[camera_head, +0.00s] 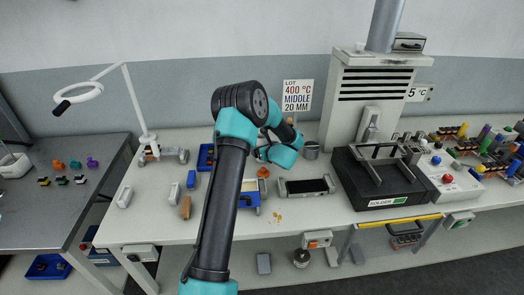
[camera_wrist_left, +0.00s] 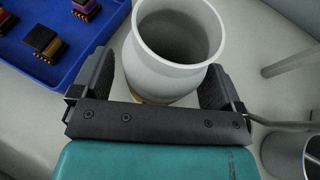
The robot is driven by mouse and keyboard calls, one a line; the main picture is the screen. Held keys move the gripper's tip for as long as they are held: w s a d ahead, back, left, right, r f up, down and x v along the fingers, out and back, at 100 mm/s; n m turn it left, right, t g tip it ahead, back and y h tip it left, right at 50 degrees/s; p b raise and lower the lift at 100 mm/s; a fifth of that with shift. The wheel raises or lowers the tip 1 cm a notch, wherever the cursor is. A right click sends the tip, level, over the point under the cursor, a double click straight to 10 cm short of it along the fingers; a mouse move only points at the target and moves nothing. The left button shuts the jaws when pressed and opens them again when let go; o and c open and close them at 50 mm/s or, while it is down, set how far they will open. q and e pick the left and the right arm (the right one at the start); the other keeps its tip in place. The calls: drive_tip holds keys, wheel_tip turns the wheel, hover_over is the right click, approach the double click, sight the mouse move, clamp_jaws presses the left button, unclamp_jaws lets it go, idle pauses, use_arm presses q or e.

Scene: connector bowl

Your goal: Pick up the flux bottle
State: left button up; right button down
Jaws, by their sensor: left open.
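A pale grey-white round vessel (camera_wrist_left: 160,75), hollow at its open top, stands between the two fingers of my left gripper (camera_wrist_left: 158,88) in the left wrist view. It looks like the flux bottle, but I see no label. The fingers are open, one on each side of it; I cannot tell whether either touches. A bit of yellow shows low beside its base. In the head view my left arm (camera_head: 228,190) reaches over the bench, and the vessel and fingertips are hidden behind it. My right gripper is not in view.
A blue tray with connectors (camera_wrist_left: 48,40) lies up left of the vessel. A metal cup (camera_head: 311,150) stands close on the right. Further right are a solder pot (camera_head: 380,178) and a fume hood (camera_head: 365,90). A lamp (camera_head: 145,135) stands at left.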

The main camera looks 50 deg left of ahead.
use_arm(q)
drive_tip(key=shift+a, duration=0.2)
drive_tip(key=shift+c, duration=0.4)
drive_tip(key=c, duration=1.1)
drive_tip(key=shift+r, duration=0.2)
wheel_tip(320, 180, up, 18)
drive_tip(key=shift+f, duration=0.25)
idle(1.0)
idle(0.6)
